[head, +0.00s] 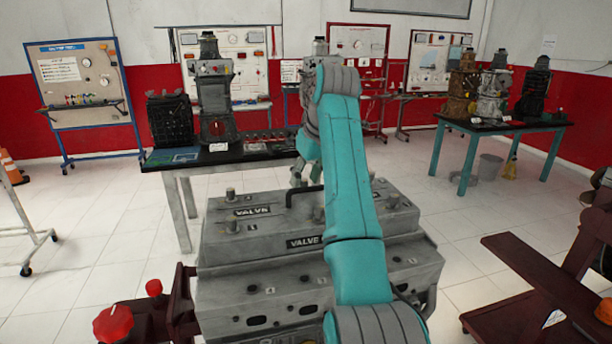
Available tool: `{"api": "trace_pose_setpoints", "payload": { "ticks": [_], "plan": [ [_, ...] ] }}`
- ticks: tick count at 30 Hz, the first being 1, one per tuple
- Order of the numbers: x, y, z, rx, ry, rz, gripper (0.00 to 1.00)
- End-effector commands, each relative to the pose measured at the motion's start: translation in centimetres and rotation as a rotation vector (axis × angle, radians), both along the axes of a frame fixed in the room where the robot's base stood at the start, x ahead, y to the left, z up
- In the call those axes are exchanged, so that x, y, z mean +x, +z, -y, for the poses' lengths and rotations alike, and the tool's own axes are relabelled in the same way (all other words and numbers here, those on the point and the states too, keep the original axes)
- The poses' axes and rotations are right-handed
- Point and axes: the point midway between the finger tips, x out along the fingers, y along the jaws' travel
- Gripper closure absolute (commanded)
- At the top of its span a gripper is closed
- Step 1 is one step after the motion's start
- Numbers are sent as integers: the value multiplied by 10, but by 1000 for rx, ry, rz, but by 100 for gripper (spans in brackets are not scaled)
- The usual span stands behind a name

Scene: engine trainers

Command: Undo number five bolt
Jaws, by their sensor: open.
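The grey engine block with valve covers (270,250) stands in front of me. Upright bolts stick up from its top: one at the back left (231,195), one at the front left (231,226), one near the middle (318,213) and one at the right (392,200). Small number tags sit beside some bolts, but I cannot read a five for certain. My teal arm crosses the block and hides part of its right half. My gripper (306,174) is open above the back of the block, near the black handle (304,192), partly hidden by my arm. I see nothing held.
A black-topped bench (180,163) with an engine stands behind the block. Another table (500,127) with several engines is at the back right. A dark red stand (540,280) is at the right, and a red knob (114,324) at the front left. Open tiled floor lies left.

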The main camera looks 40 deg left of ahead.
Motion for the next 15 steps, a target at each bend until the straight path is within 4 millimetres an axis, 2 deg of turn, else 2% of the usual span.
{"api": "trace_pose_setpoints", "payload": {
  "ticks": [5,10,15],
  "plan": [
    [0,0,0,0,0,0,58],
    [0,0,0,0,0,0,100],
    [0,0,0,0,0,0,100]
  ]
}}
